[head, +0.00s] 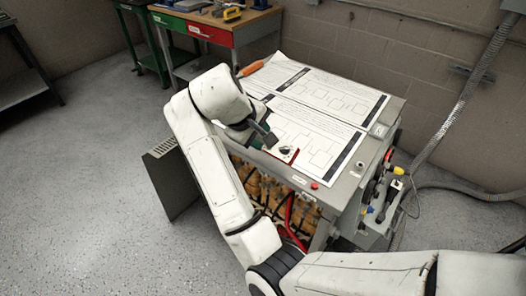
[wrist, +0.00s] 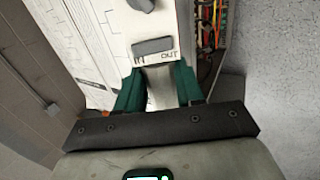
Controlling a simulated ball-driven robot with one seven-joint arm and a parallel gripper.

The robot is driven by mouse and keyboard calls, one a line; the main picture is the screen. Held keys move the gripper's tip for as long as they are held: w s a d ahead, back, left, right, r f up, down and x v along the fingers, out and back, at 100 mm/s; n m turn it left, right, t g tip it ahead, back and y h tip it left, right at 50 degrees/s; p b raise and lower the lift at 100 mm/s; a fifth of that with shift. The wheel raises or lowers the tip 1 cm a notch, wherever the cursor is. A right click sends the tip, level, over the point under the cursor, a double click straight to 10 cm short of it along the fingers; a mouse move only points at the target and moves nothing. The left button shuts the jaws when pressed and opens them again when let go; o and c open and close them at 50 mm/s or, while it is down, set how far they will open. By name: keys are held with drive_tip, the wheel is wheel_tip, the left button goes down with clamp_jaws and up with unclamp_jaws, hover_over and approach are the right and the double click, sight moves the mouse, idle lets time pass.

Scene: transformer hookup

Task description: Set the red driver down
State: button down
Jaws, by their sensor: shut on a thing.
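My gripper (wrist: 160,90) has green fingers and is shut on the near end of a small block, which I take to be the red driver (head: 283,149). In the head view it has a white face, red sides, a dark bar and a dark knob. Its white face, marked IN and OUT, also shows in the wrist view (wrist: 166,55). It is at the front edge of the grey cabinet's top (head: 330,180), partly over the printed sheets. I cannot tell whether it touches the top. The gripper's fingers are mostly hidden in the head view.
Printed sheets (head: 333,95) cover much of the cabinet top. An orange-handled tool (head: 250,69) lies at its far left corner. The cabinet's front is open, showing wiring (head: 270,190). Connectors and cables (head: 385,190) are on its right side. A workbench (head: 215,28) stands behind.

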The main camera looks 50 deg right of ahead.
drive_tip(key=x, duration=0.1)
drive_tip(key=b+x, duration=0.1)
drive_tip(key=x, duration=0.1)
drive_tip(key=shift+w+d, duration=0.15)
drive_tip(key=shift+w, duration=0.2)
drive_tip(key=shift+w+d+f, duration=0.4)
drive_tip(key=shift+d+f, duration=0.2)
drive_tip(key=shift+f, duration=0.05)
drive_tip(key=shift+w+d+f, duration=0.1)
drive_tip(key=shift+d+f, duration=0.1)
drive_tip(key=shift+f, duration=1.6)
drive_tip(key=shift+f, duration=0.1)
drive_tip(key=c, duration=1)
unclamp_jaws()
drive_tip(key=p+v, duration=0.3)
drive_tip(key=v, duration=0.9)
